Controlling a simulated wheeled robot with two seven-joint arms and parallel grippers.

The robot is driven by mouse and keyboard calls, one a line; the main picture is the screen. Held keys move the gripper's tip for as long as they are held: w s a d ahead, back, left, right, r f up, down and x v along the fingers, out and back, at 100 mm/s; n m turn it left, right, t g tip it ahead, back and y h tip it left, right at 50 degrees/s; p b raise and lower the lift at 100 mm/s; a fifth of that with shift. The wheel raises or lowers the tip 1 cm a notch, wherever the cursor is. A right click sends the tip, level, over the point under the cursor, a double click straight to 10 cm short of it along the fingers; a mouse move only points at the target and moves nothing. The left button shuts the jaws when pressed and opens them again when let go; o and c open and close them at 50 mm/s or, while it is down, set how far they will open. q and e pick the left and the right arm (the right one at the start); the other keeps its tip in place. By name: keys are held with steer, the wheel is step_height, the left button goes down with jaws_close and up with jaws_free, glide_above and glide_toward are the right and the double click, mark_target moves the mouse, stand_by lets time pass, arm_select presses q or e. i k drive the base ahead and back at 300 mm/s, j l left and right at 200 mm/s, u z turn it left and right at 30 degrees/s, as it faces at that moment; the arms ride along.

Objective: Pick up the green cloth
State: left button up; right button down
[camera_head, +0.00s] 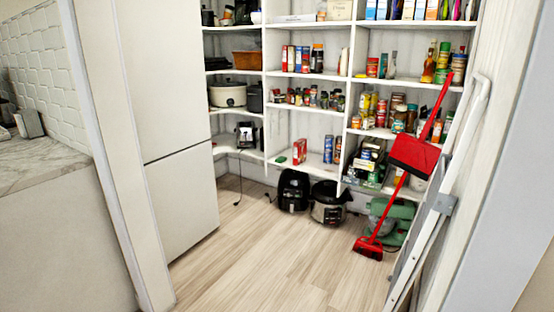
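A small flat green item (282,159) lies on the low shelf in the corner unit, just left of a red box (299,151). It is too small to tell surely whether it is the green cloth. No other cloth shows. Neither of my grippers is in the view.
A black appliance (293,190) and a cooker (328,203) stand on the floor below that shelf. A green appliance (397,220), a red broom and dustpan (413,156) and a white folded ladder (440,200) are at right. A white fridge (165,120) stands left. The middle floor is clear.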

mark_target(280, 159)
steer(key=i, duration=2.95)
steer(key=i+z, duration=0.15)
steer(key=i, duration=0.45)
steer(key=i+j+z, duration=0.1)
steer(key=i, duration=0.55)
steer(key=i+j+z, duration=0.15)
steer(key=i, duration=1.15)
